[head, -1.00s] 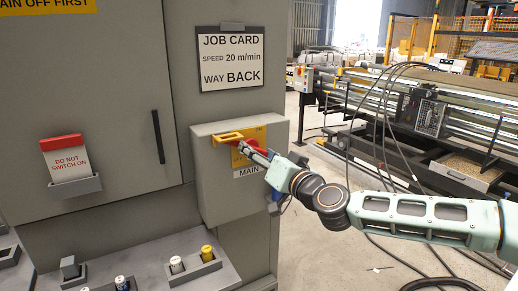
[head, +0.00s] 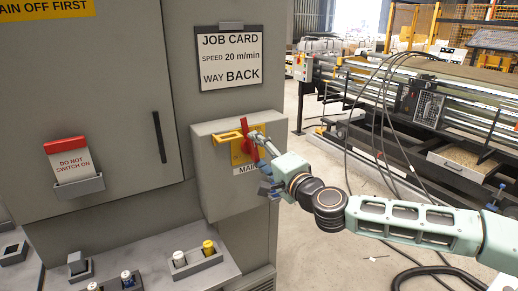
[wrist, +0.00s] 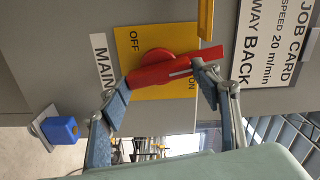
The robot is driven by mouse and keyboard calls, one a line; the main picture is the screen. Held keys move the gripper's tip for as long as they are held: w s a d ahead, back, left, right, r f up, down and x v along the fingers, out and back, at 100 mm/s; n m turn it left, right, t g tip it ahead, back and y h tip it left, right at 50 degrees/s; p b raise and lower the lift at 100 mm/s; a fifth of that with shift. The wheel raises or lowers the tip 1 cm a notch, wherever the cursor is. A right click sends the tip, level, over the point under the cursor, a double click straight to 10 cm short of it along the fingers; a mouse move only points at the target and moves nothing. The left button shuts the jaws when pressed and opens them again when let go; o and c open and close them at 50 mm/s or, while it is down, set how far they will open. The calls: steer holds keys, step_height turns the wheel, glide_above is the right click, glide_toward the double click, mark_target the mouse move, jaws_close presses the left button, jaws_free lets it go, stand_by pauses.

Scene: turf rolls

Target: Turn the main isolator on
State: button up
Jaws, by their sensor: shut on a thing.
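The main isolator is a red rotary handle (head: 252,147) on a yellow plate (head: 239,154), on a grey box with a MAIN label (head: 245,170). In the head view the handle stands close to upright. The wrist view shows the red handle (wrist: 165,69) lying slantwise across the yellow plate (wrist: 150,90), between the OFF and ON marks. My gripper (head: 262,157) is at the handle. In the wrist view its fingers (wrist: 162,78) are at the handle's two ends, shut on it. Part of the plate is hidden by the handle and fingers.
A yellow bracket (head: 229,136) sticks out beside the handle. A job card (head: 230,57) hangs above. A DO NOT SWITCH ON tag (head: 73,163) sits in a holder at left. A shelf (head: 218,272) below carries small cylinders. Black cables (head: 350,130) hang behind my arm.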

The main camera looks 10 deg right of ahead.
steer(key=shift+m+p, duration=0.3)
steer(key=shift+m, duration=0.8)
steer(key=o, duration=1.2)
steer(key=shift+c, duration=0.2)
steer(key=v, duration=0.7)
steer(key=shift+s, duration=0.2)
